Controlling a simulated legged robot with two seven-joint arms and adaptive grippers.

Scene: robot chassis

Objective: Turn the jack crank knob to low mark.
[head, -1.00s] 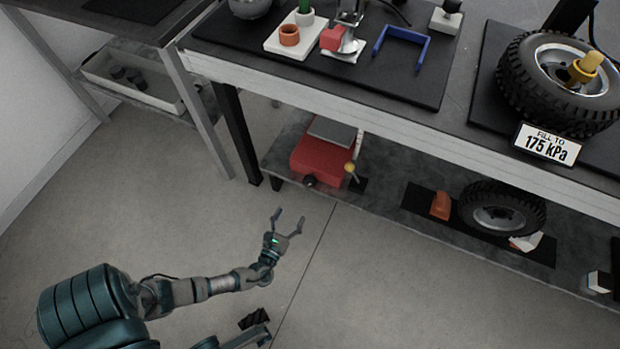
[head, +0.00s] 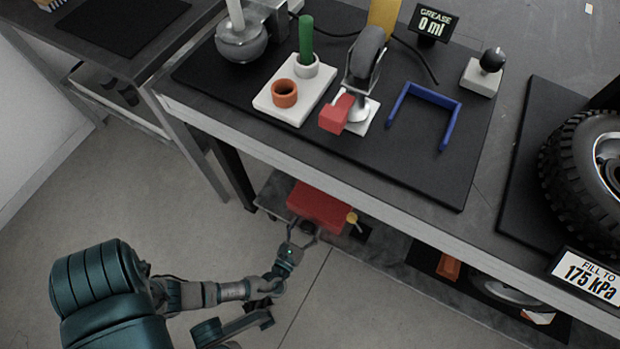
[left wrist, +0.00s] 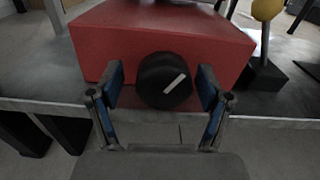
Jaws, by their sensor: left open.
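The red jack box (head: 318,207) sits on the low shelf under the bench; it also fills the upper left wrist view (left wrist: 200,35). A round black knob (left wrist: 164,80) with a white pointer line is on its front face. The line tilts toward the upper right. My left gripper (left wrist: 162,88) is open, with one finger on each side of the knob and a gap visible on both sides. In the head view my left gripper (head: 300,240) is at the box's front, and the knob is hard to make out there. No low mark is readable. My right gripper is not in view.
A yellow ball on a post (left wrist: 268,10) stands right of the box. The shelf edge (left wrist: 270,122) runs below the knob. The bench top (head: 400,190) overhangs the shelf. An orange block (head: 448,267) and a tire lie farther right on the shelf.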

